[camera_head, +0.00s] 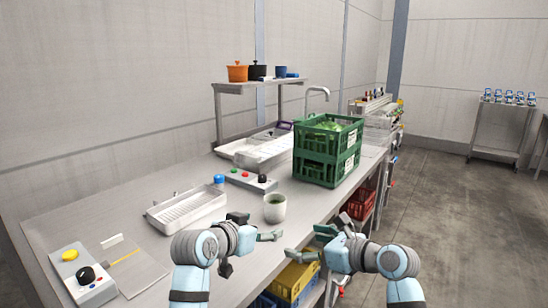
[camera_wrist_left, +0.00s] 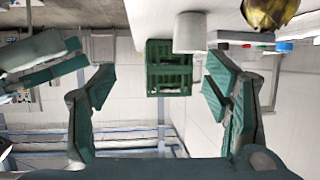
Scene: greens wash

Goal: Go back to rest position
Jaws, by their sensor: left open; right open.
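My left gripper (camera_head: 262,228) is open and empty over the front edge of the steel counter (camera_head: 110,188), just in front of a pale cup (camera_head: 275,208). In the left wrist view, its two green-padded fingers (camera_wrist_left: 158,82) stand wide apart with nothing held between them. My right gripper (camera_head: 311,243) is open and empty, to the right of the left one and near the counter's front edge. Part of what looks like my right gripper (camera_wrist_left: 45,62) shows at the left of the wrist view. The two grippers are close together but apart.
Stacked green crates (camera_head: 312,168) with greens in the top one stand behind the grippers. A white ribbed tray (camera_head: 187,207), a button box (camera_head: 250,181) and another box with a yellow button (camera_head: 84,274) lie on the counter. Yellow and blue crates (camera_head: 291,281) sit below.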

